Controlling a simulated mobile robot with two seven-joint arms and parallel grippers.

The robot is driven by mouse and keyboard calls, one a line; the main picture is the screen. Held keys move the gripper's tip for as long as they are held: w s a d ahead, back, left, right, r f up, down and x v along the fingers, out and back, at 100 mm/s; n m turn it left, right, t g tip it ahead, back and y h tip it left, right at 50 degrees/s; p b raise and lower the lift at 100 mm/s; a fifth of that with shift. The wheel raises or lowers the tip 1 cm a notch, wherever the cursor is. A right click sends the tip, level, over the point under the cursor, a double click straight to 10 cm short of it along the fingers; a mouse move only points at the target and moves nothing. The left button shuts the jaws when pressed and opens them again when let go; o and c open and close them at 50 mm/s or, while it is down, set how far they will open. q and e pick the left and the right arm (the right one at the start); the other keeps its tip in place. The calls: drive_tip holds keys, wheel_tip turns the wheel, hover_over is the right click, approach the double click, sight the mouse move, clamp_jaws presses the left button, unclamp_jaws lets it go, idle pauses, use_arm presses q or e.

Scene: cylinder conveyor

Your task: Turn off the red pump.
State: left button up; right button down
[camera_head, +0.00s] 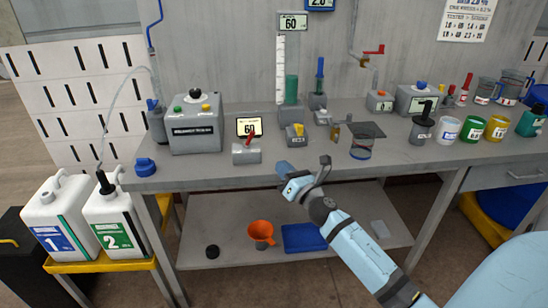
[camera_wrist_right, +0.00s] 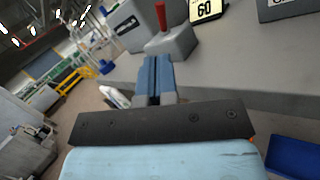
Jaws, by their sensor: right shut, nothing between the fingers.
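A small grey block with a red lever (camera_head: 250,138) stands near the front edge of the bench, under a yellow-lit display reading 60 (camera_head: 249,126). The lever tilts to the right in the head view. In the right wrist view the red lever (camera_wrist_right: 160,15) rises from the grey block (camera_wrist_right: 172,42), just beyond my fingertips. My right gripper (camera_head: 283,168) is shut and empty, in front of the bench edge, right of and below the block. Its blue fingers (camera_wrist_right: 155,78) are together in the wrist view. I cannot tell which unit is the red pump. My left gripper is not in view.
A grey control box (camera_head: 194,132) with coloured knobs stands left of the block. A lower shelf holds an orange funnel (camera_head: 261,232) and a blue tray (camera_head: 304,237). White jugs (camera_head: 57,222) stand at left.

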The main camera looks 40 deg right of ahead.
sight(258, 151)
drive_tip(key=x, duration=1.2)
drive_tip(key=shift+w+p, duration=0.35)
drive_tip(key=shift+w, duration=0.05)
